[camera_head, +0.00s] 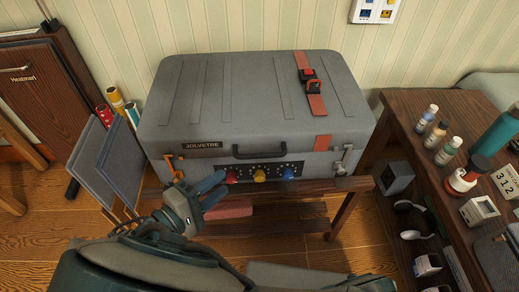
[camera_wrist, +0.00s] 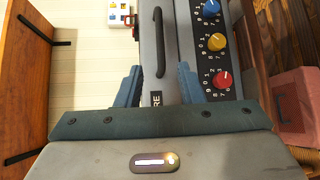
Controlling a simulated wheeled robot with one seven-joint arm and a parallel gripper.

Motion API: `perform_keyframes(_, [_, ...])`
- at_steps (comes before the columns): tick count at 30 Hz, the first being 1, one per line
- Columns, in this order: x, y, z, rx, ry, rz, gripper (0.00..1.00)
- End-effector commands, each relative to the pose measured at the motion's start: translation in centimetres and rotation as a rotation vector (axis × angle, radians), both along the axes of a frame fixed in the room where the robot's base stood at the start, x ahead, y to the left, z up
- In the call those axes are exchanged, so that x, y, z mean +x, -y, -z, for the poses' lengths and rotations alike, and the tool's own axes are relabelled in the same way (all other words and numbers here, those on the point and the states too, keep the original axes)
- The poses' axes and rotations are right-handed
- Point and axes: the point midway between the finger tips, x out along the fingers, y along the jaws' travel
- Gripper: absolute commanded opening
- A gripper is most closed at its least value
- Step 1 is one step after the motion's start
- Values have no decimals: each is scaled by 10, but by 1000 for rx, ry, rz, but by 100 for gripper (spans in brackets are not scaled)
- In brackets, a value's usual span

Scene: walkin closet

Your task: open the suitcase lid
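The grey suitcase (camera_head: 240,95) lies flat on a low wooden table, its lid down. A black handle (camera_head: 259,151) is on its front; it also shows in the wrist view (camera_wrist: 159,42). A combination panel with red, yellow and blue dials (camera_head: 259,174) sits below the handle. An orange latch (camera_head: 174,166) is at the front left and a metal latch (camera_head: 343,158) at the front right. A red strap (camera_head: 312,96) with a buckle crosses the lid. My gripper (camera_head: 219,187) is at the front left, near the red dial. In the wrist view (camera_wrist: 160,88) its blue fingers are apart, with nothing clearly held.
Folders and rolled tubes (camera_head: 117,101) stand left of the suitcase. A wooden shelf unit (camera_head: 405,120) with bottles stands close on the right. A striped wall is behind. A pink block (camera_head: 229,210) is under the table's front edge.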

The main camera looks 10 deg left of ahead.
Motion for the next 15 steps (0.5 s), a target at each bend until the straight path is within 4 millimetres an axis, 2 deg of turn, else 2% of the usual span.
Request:
perform_keyframes(5, [22,16,6,0,-1,5,34])
perform_keyframes(15, [82,53,17,-1,-2,6,34])
